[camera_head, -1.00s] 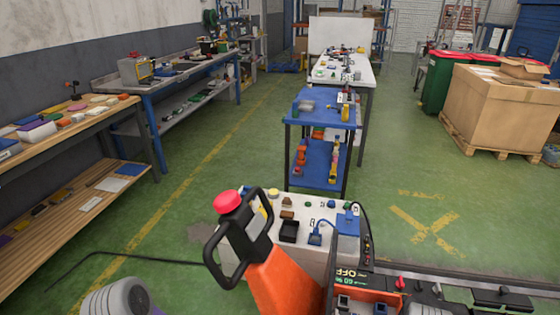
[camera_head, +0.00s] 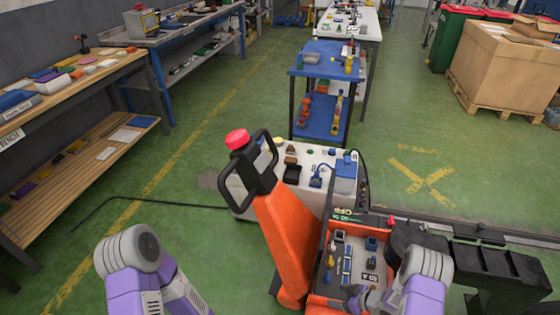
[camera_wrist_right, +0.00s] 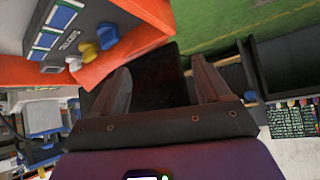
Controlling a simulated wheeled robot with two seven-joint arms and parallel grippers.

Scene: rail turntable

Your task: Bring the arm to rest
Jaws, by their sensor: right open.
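My right gripper (camera_head: 358,298) is low at the front edge of an orange-rimmed tray (camera_head: 318,262), partly hidden by the purple and grey right arm. In the right wrist view the same gripper (camera_wrist_right: 162,82) has its two fingers spread. Nothing is held between them; a dark surface lies behind the gap. The orange tray rim (camera_wrist_right: 140,45) is close beside the left finger there. I cannot tell whether they touch. My left arm is bent at the lower left in the head view, and its gripper is out of the picture.
An orange pallet-truck handle (camera_head: 285,235) with a red knob rises left of the tray. A white-topped bench (camera_head: 322,160) stands behind it, then a blue cart (camera_head: 318,62). A dark crate (camera_head: 500,270) is at right. Green floor (camera_head: 160,210) is open at left.

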